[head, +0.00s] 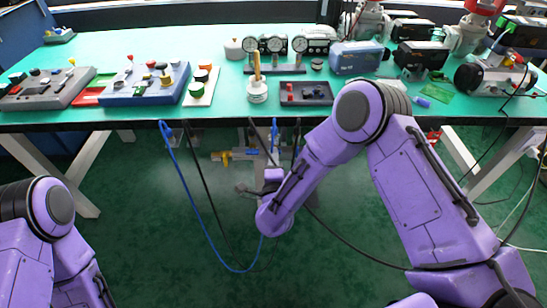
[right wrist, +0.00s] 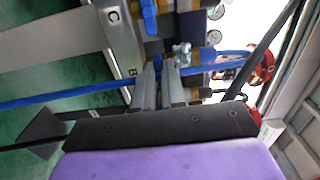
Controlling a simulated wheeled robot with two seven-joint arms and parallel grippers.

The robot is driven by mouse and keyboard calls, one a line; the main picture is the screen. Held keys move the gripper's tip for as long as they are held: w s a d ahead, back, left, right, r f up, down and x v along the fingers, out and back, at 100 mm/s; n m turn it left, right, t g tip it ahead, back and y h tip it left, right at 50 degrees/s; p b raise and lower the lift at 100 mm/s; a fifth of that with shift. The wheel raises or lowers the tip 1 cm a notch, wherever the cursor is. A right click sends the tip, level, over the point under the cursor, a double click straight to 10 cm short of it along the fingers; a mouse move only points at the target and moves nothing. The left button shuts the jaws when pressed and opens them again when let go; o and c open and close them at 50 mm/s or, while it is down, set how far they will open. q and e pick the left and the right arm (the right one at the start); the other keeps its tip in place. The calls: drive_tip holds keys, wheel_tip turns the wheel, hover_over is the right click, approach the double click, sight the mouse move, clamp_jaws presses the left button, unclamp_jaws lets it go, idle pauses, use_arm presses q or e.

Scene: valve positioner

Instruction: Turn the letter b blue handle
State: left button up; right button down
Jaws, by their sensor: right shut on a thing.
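The letter B mark (right wrist: 132,71) shows on the grey bracket in the right wrist view. My right gripper (right wrist: 160,76) reaches in beside it with its two fingers close together. It is shut on the letter b blue handle (right wrist: 168,68), of which only a small blue part shows at the fingertips. Another blue handle (right wrist: 149,15) sits next to the letter C (right wrist: 113,15), apart from the fingers. In the head view my right arm reaches down below the table's front edge, and the held handle cannot be made out. My left gripper is outside both views.
A green-topped table (head: 222,112) carries control boxes, gauges and valve parts above the work area. A blue hose (head: 203,205) and dark cables hang below its front edge. A yellow fitting (head: 226,156) is left of my right gripper. A blue hose (right wrist: 60,97) also crosses the wrist view.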

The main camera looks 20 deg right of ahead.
drive_tip(key=c, duration=1.2)
unclamp_jaws()
drive_tip(key=shift+s+a, duration=0.1)
drive_tip(key=v, duration=1)
drive_tip(key=shift+s+b, duration=0.2)
drive_tip(key=shift+b, duration=0.15)
